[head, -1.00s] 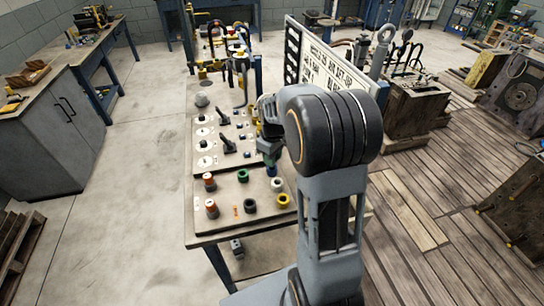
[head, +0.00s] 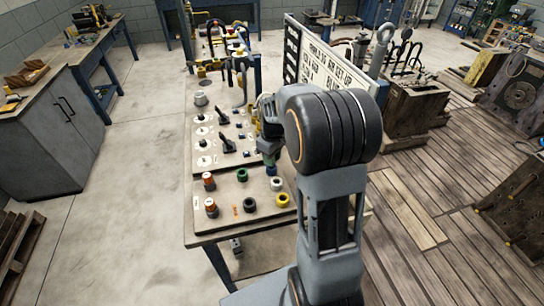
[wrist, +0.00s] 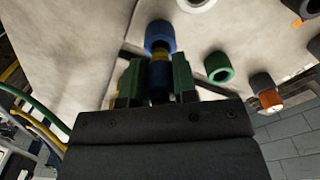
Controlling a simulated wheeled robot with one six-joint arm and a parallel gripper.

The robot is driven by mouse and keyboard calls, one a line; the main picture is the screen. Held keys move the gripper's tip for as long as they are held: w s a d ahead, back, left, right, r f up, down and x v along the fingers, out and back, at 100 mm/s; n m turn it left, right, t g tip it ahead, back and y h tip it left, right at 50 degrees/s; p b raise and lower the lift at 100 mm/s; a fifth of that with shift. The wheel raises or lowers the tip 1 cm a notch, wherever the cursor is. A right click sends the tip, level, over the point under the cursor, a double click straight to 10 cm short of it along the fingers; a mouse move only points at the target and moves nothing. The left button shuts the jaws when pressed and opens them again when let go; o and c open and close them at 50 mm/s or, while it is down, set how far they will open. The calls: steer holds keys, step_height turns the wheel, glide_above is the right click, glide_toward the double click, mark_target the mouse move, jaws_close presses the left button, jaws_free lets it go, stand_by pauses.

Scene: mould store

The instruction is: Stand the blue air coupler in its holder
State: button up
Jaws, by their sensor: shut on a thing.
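My gripper (wrist: 157,82) is shut on the blue air coupler (wrist: 160,84), which has a yellow band and sits between the green fingers. A blue ring (wrist: 160,37), which looks like the coupler's holder, lies just beyond the fingertips in line with the coupler. Whether the coupler's end is inside the ring or only in front of it, I cannot tell. In the head view my gripper (head: 268,158) points down over the bench's right side, with blue (head: 271,170) showing right below it. My arm hides part of this area.
On the bench (head: 228,225) stand a green ring (head: 242,175), a white ring (head: 276,184), a yellow ring (head: 283,201) and a black ring (head: 250,206). Two orange-topped pieces (head: 208,180) stand at the left. A sign board (head: 335,68) rises behind my arm.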

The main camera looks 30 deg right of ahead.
steer(key=shift+f+b, duration=0.7)
steer(key=shift+f, duration=0.35)
stand_by(0.6)
steer(key=o, duration=1.4)
steer(key=shift+r, duration=0.1)
steer(key=shift+r+p, duration=2.95)
steer(key=shift+r, duration=0.75)
